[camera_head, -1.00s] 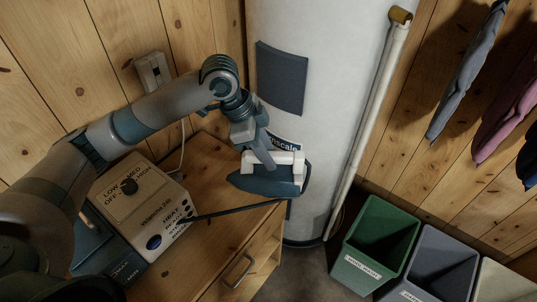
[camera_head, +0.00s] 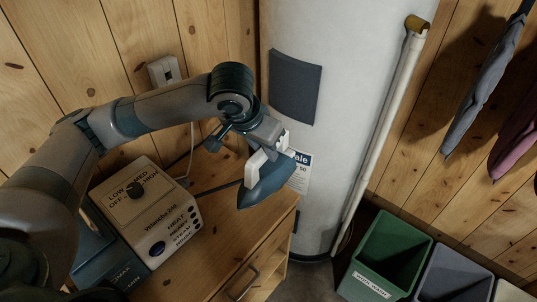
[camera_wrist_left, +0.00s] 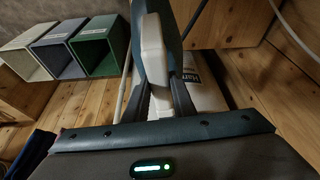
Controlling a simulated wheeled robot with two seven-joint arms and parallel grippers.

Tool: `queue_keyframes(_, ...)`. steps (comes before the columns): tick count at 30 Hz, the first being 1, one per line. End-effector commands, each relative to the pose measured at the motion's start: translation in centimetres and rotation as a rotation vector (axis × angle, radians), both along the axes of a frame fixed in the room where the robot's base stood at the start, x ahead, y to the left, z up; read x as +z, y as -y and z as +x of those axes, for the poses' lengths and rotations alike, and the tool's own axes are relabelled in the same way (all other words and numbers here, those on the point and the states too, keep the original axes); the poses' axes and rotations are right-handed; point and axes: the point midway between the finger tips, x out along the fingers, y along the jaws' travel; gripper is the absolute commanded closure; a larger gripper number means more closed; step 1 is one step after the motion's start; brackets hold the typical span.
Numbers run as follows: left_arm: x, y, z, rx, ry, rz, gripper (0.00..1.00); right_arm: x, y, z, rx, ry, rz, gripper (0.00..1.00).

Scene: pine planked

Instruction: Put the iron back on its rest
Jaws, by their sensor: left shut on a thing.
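The iron (camera_head: 265,188) has a dark blue body and a white handle. My left gripper (camera_head: 268,148) is shut on its handle and holds it above the right part of the wooden cabinet top, tilted with its nose low. The iron also shows in the left wrist view (camera_wrist_left: 154,40), just beyond the fingers. The cream steam station (camera_head: 145,210) with a dial and lettering stands on the cabinet to the left. A dark blue part (camera_head: 92,240) adjoins its left side, partly hidden by my arm. I cannot tell which part is the rest. My right gripper is out of view.
A white tank (camera_head: 335,60) with a pipe (camera_head: 380,125) stands close behind the iron. A green bin (camera_head: 390,250) and other bins stand at the right.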

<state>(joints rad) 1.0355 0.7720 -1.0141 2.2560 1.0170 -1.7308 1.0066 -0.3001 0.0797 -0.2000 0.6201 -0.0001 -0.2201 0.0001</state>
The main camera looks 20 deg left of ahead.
Motion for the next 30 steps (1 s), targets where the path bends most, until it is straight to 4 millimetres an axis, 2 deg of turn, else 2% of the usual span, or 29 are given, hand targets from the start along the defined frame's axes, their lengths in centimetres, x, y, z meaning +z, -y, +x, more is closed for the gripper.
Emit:
queue_keyframes(4,0.53,-0.44,0.24,0.126,0.006,-0.001,1.00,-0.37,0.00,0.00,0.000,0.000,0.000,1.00)
queue_keyframes(10,0.81,-0.80,0.29,0.224,0.004,-0.002,1.00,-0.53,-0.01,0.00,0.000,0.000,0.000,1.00)
queue_keyframes(30,0.88,-0.88,0.27,0.244,0.002,-0.002,1.00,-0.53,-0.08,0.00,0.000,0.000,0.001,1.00)
